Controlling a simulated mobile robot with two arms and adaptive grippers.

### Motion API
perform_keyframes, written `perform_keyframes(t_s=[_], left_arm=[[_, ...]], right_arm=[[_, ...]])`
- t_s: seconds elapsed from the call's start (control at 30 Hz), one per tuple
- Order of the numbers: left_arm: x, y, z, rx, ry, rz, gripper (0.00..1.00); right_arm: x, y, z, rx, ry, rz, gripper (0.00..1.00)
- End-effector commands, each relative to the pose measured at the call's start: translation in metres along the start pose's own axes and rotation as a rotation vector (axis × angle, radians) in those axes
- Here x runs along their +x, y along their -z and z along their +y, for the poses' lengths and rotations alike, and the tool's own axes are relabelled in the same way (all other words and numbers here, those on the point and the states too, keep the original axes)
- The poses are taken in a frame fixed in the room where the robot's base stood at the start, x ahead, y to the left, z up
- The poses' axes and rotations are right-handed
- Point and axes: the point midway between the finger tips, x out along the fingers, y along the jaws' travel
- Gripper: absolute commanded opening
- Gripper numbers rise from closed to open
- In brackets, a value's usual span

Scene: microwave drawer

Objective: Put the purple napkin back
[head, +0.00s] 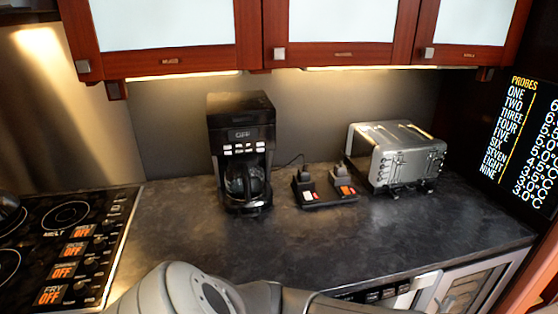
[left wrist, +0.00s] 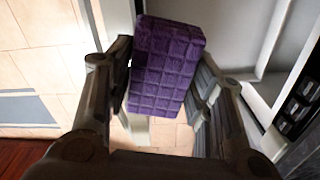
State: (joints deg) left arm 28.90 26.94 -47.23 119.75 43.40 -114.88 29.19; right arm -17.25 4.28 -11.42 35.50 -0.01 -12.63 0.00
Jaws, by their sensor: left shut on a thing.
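The purple napkin (left wrist: 166,62) looks like a thick block with a grid of squares on its face. It is in the left wrist view, between the two dark fingers of my left gripper (left wrist: 160,80). The gripper is shut on it, one finger on each side, and the far end of the napkin sticks out past the fingertips. In the head view only grey links of my arm show at the bottom edge; the napkin and both grippers are out of sight there.
The left wrist view shows pale tiled floor (left wrist: 40,50) at left and a light grey surface with raised edges (left wrist: 228,30) at right. In the head view, the dark counter (head: 300,240) holds a coffee maker (head: 241,150), a small black stand (head: 325,190) and a toaster (head: 400,155). A stovetop (head: 60,250) is at left.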

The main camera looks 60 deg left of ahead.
Motion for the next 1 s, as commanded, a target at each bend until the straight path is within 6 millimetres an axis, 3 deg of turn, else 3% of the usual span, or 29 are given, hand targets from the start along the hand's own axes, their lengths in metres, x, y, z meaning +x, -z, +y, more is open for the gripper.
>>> perform_keyframes(t_s=[0.63,1.0], left_arm=[[-0.116,0.027,0.040,-0.554,0.002,0.007,0.29],[-0.113,0.026,0.040,-0.547,0.003,0.006,0.29]], right_arm=[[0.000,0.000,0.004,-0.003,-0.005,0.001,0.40],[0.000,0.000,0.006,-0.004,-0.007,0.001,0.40]])
